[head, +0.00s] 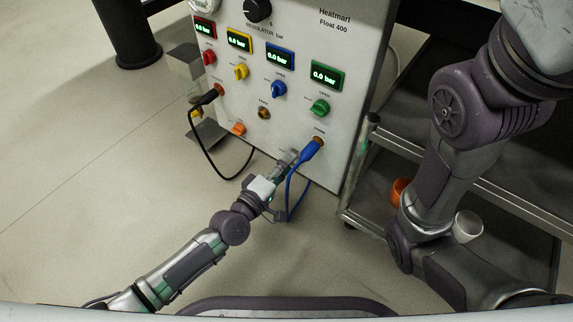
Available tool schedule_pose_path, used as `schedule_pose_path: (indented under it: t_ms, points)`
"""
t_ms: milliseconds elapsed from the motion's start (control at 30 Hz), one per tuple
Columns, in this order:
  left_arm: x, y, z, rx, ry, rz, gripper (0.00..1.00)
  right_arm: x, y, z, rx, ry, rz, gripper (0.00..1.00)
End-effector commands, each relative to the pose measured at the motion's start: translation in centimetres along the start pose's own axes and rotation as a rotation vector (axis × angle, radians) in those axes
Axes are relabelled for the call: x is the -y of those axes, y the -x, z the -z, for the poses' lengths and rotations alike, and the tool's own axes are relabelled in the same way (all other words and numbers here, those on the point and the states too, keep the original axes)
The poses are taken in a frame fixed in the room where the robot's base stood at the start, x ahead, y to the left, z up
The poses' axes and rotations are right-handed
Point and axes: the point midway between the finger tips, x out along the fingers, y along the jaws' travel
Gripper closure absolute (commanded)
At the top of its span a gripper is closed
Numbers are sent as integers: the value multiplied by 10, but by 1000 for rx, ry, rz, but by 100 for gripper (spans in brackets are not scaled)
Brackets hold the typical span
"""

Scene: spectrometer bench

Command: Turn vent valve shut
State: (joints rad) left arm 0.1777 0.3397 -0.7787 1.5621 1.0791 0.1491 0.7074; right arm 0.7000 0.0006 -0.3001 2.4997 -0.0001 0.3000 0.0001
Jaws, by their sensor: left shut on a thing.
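The front panel (345,120) of the upright cabinet carries the valves. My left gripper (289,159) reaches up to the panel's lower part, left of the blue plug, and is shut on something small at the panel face. That place fits the vent valve, but the fingers hide the handle, so its angle cannot be told. An orange knob (238,129) sits to the left, clear of the gripper. My right arm passes down the right side; its gripper is out of view.
Red (209,57), yellow (241,72), blue (279,89) and green (320,107) knobs sit under lit displays. A blue plug (311,148) and its cable hang beside my left gripper. A black cable (208,152) loops left. A cart (385,139) stands right.

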Motion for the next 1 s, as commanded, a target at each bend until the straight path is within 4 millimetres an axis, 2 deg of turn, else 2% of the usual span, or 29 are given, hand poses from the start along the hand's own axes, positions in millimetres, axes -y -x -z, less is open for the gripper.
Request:
schedule_pose_path:
  t_ms: [300,833,867,1000]
  points:
    - [2,1,0,0,113,2,99,1,3,1,0,0,0,60]
    - [2,1,0,0,132,3,99,1,3,1,0,0,0,60]
    - [2,1,0,0,132,3,60,1,3,2,0,0,0,60]
    - [2,1,0,0,131,2,39,1,3,2,-1,0,0,60]
